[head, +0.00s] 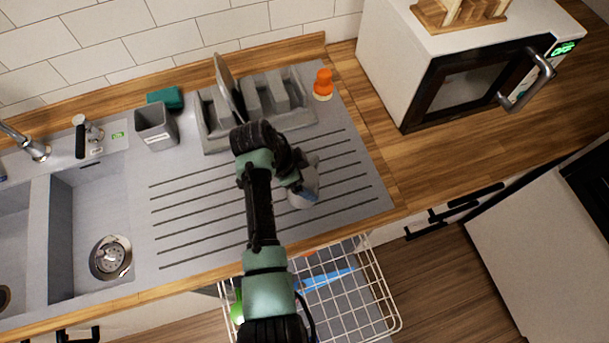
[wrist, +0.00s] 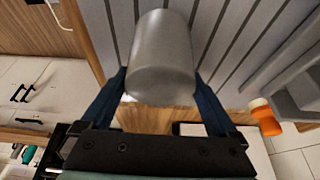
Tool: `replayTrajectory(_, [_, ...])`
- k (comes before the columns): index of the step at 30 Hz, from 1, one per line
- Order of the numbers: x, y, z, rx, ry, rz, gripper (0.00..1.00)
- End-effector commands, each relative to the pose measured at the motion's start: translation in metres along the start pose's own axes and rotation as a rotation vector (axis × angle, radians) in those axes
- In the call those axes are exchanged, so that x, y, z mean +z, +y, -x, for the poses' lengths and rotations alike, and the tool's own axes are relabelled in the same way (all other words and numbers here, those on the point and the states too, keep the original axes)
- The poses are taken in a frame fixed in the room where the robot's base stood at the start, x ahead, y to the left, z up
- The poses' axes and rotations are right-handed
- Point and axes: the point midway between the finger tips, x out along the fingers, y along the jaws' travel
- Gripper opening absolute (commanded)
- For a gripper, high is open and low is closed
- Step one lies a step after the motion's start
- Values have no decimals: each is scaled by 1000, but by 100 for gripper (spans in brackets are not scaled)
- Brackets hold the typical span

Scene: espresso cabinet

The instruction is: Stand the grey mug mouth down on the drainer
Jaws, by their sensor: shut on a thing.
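The grey mug (head: 306,190) is at my gripper (head: 297,181), over the right part of the grooved grey drainer (head: 350,196). The arm hides part of the mug in the head view. In the wrist view the mug (wrist: 162,52) sits between the two blue fingers of my gripper (wrist: 160,78), which are shut on its sides. Its smooth grey wall shows, with drainer grooves (wrist: 227,30) behind it. I cannot tell which way its mouth faces or whether it touches the drainer.
A grey rack with a plate (head: 228,88) and an orange-topped bottle (head: 323,84) stand behind the drainer. A grey caddy (head: 156,127) and the sink (head: 92,220) are left. An open wire dishwasher basket (head: 350,300) is below the front edge. A microwave (head: 455,75) stands right.

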Motion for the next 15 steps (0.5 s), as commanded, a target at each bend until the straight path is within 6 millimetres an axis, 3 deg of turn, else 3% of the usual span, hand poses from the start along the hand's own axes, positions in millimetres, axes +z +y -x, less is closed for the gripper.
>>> replayTrajectory(1, [0,-1,-1,-2,1,-1,17])
replayTrajectory(2, [0,-1,0,-2,1,-1,100])
replayTrajectory(10, [0,0,0,0,0,0,100])
replayTrajectory(15, [0,-1,14,-4,1,0,100])
